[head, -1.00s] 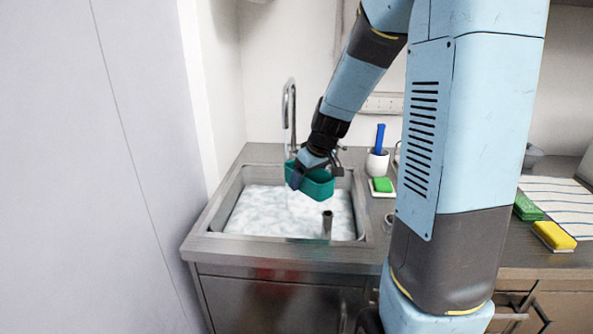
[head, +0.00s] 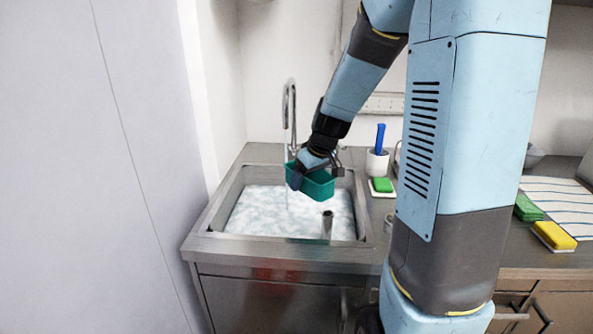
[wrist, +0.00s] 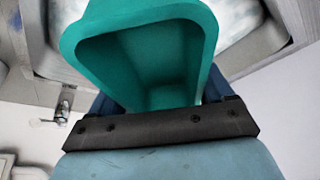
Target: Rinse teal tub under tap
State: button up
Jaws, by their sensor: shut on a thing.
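The teal tub (head: 319,186) is held by my gripper (head: 303,171) above the foamy sink (head: 232,192). My gripper is shut on the tub's near wall as the wrist view shows; the tub (wrist: 140,45) fills the upper middle there with its opening in sight, and looks empty inside. The tap (head: 289,100) stands at the back of the sink. A thin stream of water falls from it, just left of the tub, into the suds. I cannot tell whether the stream touches the tub.
A dark standpipe (head: 327,224) rises from the suds at the front right. A white cup with a blue brush (head: 378,160) and a green sponge (head: 382,185) stand right of the sink. A yellow sponge (head: 554,236) and striped cloth (head: 560,203) lie farther right.

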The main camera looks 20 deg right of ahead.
aim_at(316, 173)
dwell(0.3)
jog(key=shift+s+d+r, duration=0.15)
jog(key=shift+s+r, duration=0.85)
jog(key=shift+s, duration=0.25)
jog(key=shift+s+d+r, duration=0.1)
jog(key=shift+s+r, duration=0.9)
jog(key=shift+s, duration=0.25)
jog(key=shift+s, duration=0.1)
